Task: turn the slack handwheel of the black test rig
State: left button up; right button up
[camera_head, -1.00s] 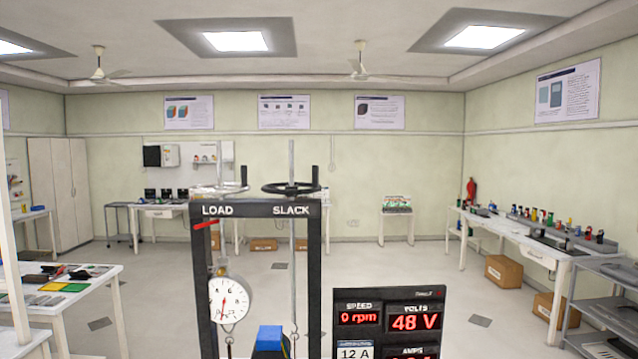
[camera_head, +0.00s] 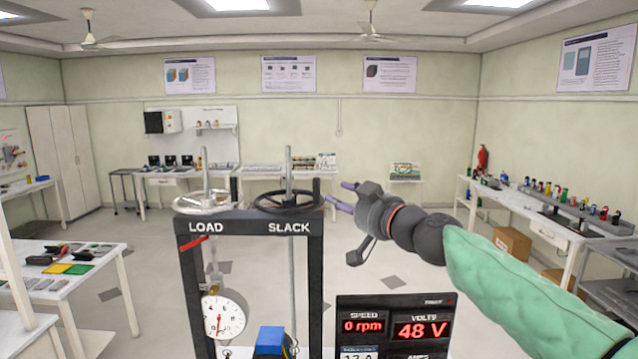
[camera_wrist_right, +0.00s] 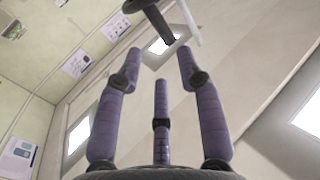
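The slack handwheel (camera_head: 287,203) is a black spoked wheel on the right of the black test rig's (camera_head: 313,270) top beam, above the word SLACK, with a grey screw rod through it. The pale load handwheel (camera_head: 203,203) is beside it on the left. My right gripper (camera_head: 340,193) is just right of the slack handwheel, fingers pointing left toward its rim, with a small gap. In the right wrist view its purple fingers (camera_wrist_right: 160,68) are spread and empty; part of a dark wheel (camera_wrist_right: 150,12) with a pale rod shows beyond the tips. My left gripper is not in view.
The rig carries a dial gauge (camera_head: 221,313) and a blue block (camera_head: 271,339). A display panel (camera_head: 392,320) reads 0 rpm and 48 V below my right arm. Benches stand left (camera_head: 70,262) and right (camera_head: 560,236); the floor behind the rig is open.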

aim_at(318, 203)
jog(key=shift+p+x, duration=2.1)
jog(key=shift+x, duration=3.05)
jog(key=shift+f, duration=0.1)
grip_shut()
